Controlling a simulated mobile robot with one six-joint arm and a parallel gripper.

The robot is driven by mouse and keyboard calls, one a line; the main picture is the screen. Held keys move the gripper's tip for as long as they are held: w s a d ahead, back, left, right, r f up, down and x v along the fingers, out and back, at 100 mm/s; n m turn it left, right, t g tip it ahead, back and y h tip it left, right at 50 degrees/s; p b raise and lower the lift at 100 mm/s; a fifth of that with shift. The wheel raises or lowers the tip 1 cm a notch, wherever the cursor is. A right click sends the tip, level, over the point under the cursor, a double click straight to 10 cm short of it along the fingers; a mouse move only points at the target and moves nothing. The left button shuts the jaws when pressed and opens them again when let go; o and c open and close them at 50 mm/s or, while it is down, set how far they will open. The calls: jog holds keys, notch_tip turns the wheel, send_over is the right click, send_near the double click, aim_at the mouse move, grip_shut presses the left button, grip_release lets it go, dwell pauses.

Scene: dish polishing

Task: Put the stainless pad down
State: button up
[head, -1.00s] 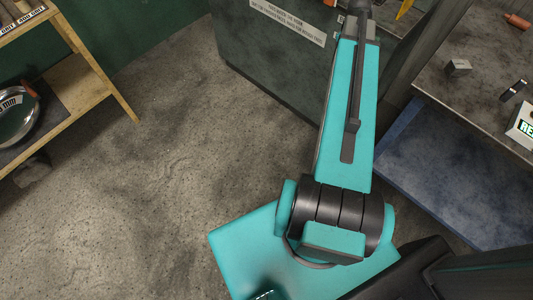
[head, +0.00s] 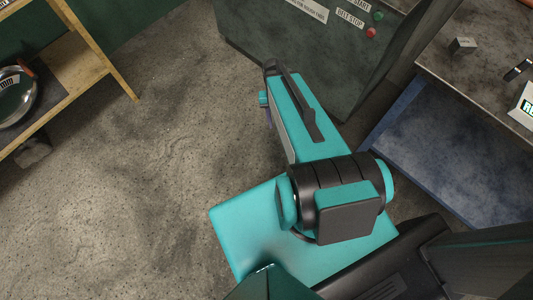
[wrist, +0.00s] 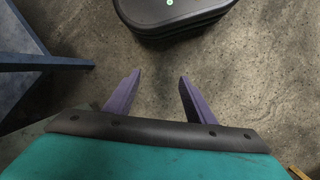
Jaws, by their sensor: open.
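My gripper (wrist: 160,76) shows in the wrist view with its two purple fingers apart. Nothing is between them, and bare floor lies beyond. No object in view can be named for certain as the stainless pad. A small grey block (head: 462,46) sits on the grey worktop (head: 465,75) at the upper right, well apart from my arm. I cannot tell what it is.
A dark green machine cabinet (head: 310,65) with green and red buttons stands beyond my arm. A blue-edged surface (head: 440,145) is at the right. A wooden shelf (head: 85,60) with a shiny bowl (head: 14,95) is at the left. Speckled floor between is clear.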

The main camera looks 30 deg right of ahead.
jog(key=s+a+f+n+g, duration=0.1)
jog(key=s+a+f+n, duration=0.1)
jog(key=s+a+f, duration=0.2)
jog(key=s+a+f+n+g, duration=0.1)
jog(key=s+a+f+n, duration=0.2)
jog(key=s+a, duration=0.6)
jog(key=shift+x, duration=1.2)
jog(key=shift+w, duration=0.1)
jog(key=shift+c, duration=0.5)
jog(key=c, duration=0.3)
jog(key=shift+c, duration=0.4)
jog(key=shift+d, duration=0.15)
